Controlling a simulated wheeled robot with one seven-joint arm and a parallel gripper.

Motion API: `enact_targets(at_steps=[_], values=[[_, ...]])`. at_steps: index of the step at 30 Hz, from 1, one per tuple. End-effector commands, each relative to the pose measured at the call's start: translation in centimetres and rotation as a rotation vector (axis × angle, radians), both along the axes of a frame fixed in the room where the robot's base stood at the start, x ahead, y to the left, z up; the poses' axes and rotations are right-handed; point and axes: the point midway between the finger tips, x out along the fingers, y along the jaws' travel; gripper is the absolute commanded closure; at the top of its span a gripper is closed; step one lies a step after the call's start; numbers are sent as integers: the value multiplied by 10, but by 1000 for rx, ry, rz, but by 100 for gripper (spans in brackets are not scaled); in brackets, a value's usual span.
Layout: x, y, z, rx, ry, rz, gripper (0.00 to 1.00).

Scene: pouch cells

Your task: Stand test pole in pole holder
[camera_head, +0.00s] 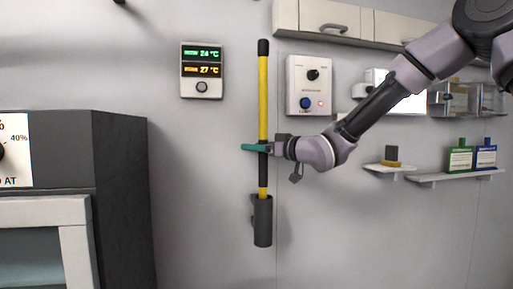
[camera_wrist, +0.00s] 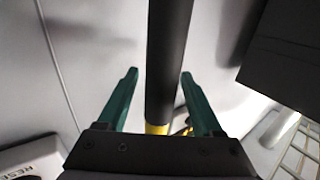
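The test pole (camera_head: 263,95) is a long yellow rod with a black top cap and a black grip band. It stands upright against the wall, its lower end inside the dark grey tubular pole holder (camera_head: 263,225). My gripper (camera_head: 254,148) reaches in from the right at the grip band, with teal fingers. In the wrist view the black part of the pole (camera_wrist: 168,60) runs between the fingers of my gripper (camera_wrist: 159,72). A gap shows between the left finger and the pole, so the fingers look open around it. The pole's bottom end is hidden.
A display panel (camera_head: 201,70) is on the wall left of the pole, and a control box (camera_head: 309,85) is to its right. Cabinets (camera_head: 340,20) hang above. A dark cabinet (camera_head: 122,200) stands at left. Small shelves (camera_head: 455,178) with bottles are at right.

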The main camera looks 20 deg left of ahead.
Motion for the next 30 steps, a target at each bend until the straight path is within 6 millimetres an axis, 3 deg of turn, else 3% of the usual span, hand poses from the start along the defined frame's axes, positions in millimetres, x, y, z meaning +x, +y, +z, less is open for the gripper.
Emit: enact_targets(at_steps=[11,24,30], values=[[-2,-4,0,-1,-1,-1,30],[-34,-76,1,-3,-2,-3,30],[-43,-96,1,-2,-1,-1,30]])
